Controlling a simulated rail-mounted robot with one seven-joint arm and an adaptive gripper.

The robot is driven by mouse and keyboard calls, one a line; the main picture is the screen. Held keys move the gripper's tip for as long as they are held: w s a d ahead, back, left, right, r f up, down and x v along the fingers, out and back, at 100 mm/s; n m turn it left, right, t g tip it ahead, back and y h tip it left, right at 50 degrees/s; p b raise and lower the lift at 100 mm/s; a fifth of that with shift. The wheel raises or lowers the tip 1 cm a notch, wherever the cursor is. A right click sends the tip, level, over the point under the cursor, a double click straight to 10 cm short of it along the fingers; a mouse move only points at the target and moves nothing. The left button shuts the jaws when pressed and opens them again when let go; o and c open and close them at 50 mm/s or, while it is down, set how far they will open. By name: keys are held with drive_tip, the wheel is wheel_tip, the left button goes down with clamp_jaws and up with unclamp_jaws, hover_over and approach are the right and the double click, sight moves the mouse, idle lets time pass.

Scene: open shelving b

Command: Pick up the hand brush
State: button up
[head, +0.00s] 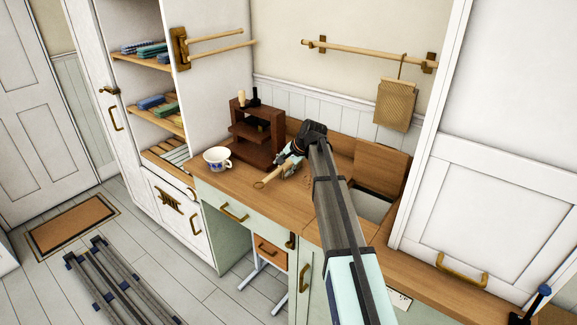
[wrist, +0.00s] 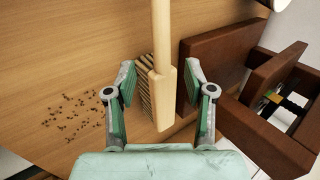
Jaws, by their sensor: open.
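The hand brush (head: 266,180) is pale wood and lies by the worktop's front, its handle end toward the front edge in the head view. In the wrist view the brush (wrist: 160,45) runs down between my fingers, with bristles along the left side of its wooden block. My gripper (wrist: 160,80) is open, one finger on each side of the block, with small gaps visible. In the head view my gripper (head: 291,164) is over the back end of the brush, and my arm hides part of the area. Whether the fingers are at the brush's height is unclear.
A dark brown wooden rack (head: 258,136) stands close behind the brush, and it shows right of my fingers in the wrist view (wrist: 242,125). A white and blue cup (head: 217,158) is to the left. Dark crumbs (wrist: 75,117) lie on the wooden worktop (head: 232,187).

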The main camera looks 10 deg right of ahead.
sight(280, 169)
drive_tip(key=p+x, duration=0.2)
drive_tip(key=x, duration=0.3)
drive_tip(key=shift+w+r, duration=0.1)
clamp_jaws()
